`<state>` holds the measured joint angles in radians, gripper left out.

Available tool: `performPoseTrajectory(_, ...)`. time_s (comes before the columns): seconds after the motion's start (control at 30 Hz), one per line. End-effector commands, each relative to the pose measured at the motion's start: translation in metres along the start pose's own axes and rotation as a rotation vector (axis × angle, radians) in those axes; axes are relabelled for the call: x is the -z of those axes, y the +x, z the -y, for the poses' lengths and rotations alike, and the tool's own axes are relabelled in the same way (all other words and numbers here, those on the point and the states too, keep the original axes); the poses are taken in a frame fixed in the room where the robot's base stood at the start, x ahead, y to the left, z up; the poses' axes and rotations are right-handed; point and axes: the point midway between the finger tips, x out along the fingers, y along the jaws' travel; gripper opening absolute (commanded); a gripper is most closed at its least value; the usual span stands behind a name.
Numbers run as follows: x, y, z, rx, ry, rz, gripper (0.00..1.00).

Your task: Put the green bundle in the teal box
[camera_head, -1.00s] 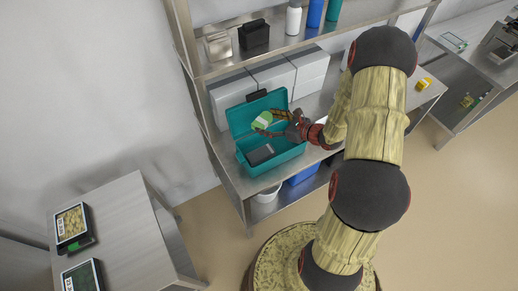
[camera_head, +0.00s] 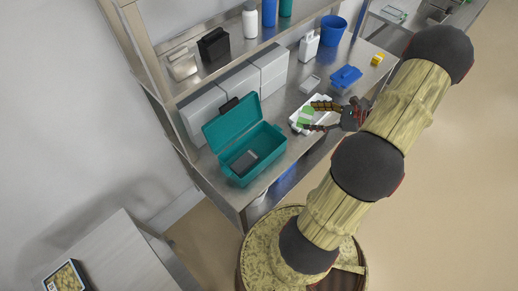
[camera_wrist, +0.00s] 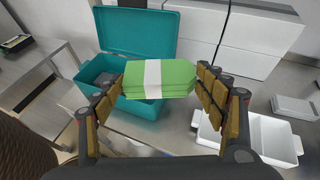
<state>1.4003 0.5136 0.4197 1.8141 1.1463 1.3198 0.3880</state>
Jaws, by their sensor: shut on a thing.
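The green bundle (camera_head: 306,114) is a stack of green slips with a white band. My gripper (camera_head: 309,117) is shut on it, with one finger at each end in the wrist view (camera_wrist: 178,78). The bundle is held above the bench, over or near a white tray. The teal box (camera_head: 262,166) stands on the bench to the left of my gripper, its lid (camera_head: 228,122) raised. A dark grey flat object (camera_head: 244,162) lies inside. In the wrist view the teal box (camera_wrist: 142,108) is behind the bundle, which hides part of it.
The white divided tray (camera_wrist: 270,142) lies right of the teal box. White boxes (camera_head: 240,84) line the back of the bench under a shelf (camera_head: 206,86). A blue lidded container (camera_head: 345,77) and a white bottle (camera_head: 309,46) stand farther right. Bench is clear between box and tray.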

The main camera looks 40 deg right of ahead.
Motion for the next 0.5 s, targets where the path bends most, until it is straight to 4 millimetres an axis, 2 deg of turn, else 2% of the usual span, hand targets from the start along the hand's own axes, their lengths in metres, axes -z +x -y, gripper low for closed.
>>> performPoseTrajectory(0.37, 0.008, 0.082, -0.042, -0.007, 0.001, 0.001, 0.45)
performPoseTrajectory(0.5, 0.025, 0.108, -0.052, -0.005, 0.004, 0.000, 0.45)
